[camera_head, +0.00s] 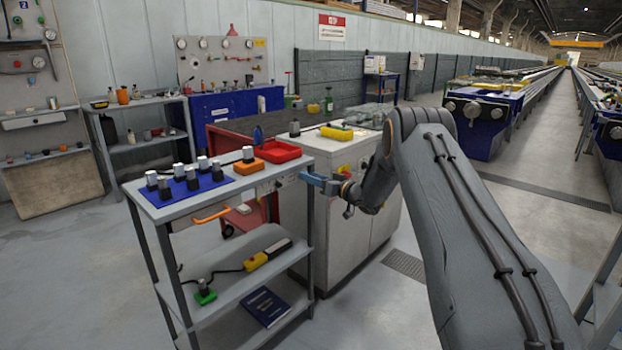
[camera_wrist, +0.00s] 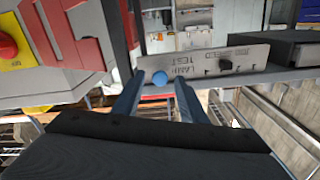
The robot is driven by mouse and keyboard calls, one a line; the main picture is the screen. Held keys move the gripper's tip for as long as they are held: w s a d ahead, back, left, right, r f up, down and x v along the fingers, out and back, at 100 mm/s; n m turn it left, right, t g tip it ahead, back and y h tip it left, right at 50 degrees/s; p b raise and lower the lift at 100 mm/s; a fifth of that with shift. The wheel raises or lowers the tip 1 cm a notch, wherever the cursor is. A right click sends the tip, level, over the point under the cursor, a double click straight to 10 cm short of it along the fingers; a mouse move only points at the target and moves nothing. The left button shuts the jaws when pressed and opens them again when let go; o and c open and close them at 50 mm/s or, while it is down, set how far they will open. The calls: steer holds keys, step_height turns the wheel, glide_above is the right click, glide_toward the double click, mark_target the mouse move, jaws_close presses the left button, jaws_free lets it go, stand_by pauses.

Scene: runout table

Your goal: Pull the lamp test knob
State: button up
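The lamp test knob (camera_wrist: 159,77) is a small round blue knob on a grey panel (camera_wrist: 196,64), beside upside-down lettering that reads LAMP TEST. My gripper (camera_wrist: 158,82) has its two blue fingers apart, one on each side of the knob in the wrist view, with a visible gap on both sides. I cannot tell how far the fingertips reach along the knob. In the head view my gripper (camera_head: 318,182) is at the right end of the shelf table (camera_head: 222,186), by the panel (camera_head: 277,184) on its front edge. The knob is too small to make out there.
A black knob (camera_wrist: 225,63) is on the same panel. An orange handle (camera_head: 212,215) sticks out in front. A grey cabinet (camera_head: 345,235) stands close behind my gripper.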

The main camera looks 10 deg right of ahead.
steer(key=shift+c, duration=0.4)
jaws_close()
steer(key=shift+v, duration=0.8)
steer(key=shift+o, duration=0.4)
jaws_free()
steer(key=shift+d, duration=0.1)
steer(key=v, duration=0.7)
steer(key=shift+s, duration=0.3)
steer(key=shift+d, duration=0.1)
